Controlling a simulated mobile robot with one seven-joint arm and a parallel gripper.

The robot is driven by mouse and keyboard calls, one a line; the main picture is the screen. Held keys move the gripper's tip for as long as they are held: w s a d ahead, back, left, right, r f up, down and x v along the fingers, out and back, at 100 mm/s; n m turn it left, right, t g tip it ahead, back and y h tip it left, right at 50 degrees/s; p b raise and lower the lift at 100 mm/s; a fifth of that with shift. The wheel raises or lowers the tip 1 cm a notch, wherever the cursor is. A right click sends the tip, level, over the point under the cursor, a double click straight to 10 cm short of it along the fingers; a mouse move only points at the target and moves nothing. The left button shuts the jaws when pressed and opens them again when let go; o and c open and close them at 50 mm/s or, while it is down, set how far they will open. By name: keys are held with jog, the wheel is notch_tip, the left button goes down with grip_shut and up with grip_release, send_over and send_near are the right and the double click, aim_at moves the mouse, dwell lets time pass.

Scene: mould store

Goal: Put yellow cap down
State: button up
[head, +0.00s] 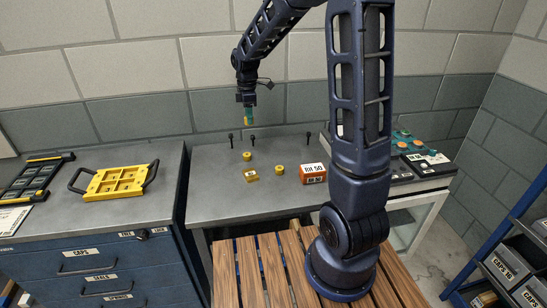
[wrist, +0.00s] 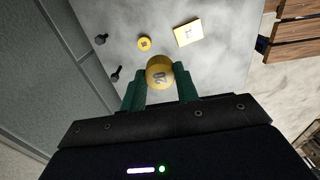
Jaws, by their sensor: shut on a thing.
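A round yellow cap (wrist: 159,70) with a dark mark on its face sits between the green fingertips of my gripper (wrist: 160,88). The gripper is shut on it. In the head view my gripper (head: 248,113) hangs above the back of the grey metal bench (head: 215,180), and the held cap (head: 248,122) shows small at its tip, clear of the bench. Another yellow cap (head: 247,156) stands on the bench below it, also seen in the wrist view (wrist: 144,43). One more yellow cap (head: 279,169) stands to the right.
A square yellow piece (head: 251,175) lies in front of the caps. An orange-brown box (head: 313,174) marked RH 50 stands to the right. Several black upright pegs (head: 230,140) are near the wall. A yellow tray (head: 118,182) rests on the left cabinet. The bench's front left is clear.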

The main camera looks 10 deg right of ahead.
send_over(274, 156)
notch_tip(274, 156, down, 20)
jog(key=shift+w, duration=0.1)
dwell(0.6)
jog(key=shift+f, duration=0.1)
jog(key=o, duration=0.9)
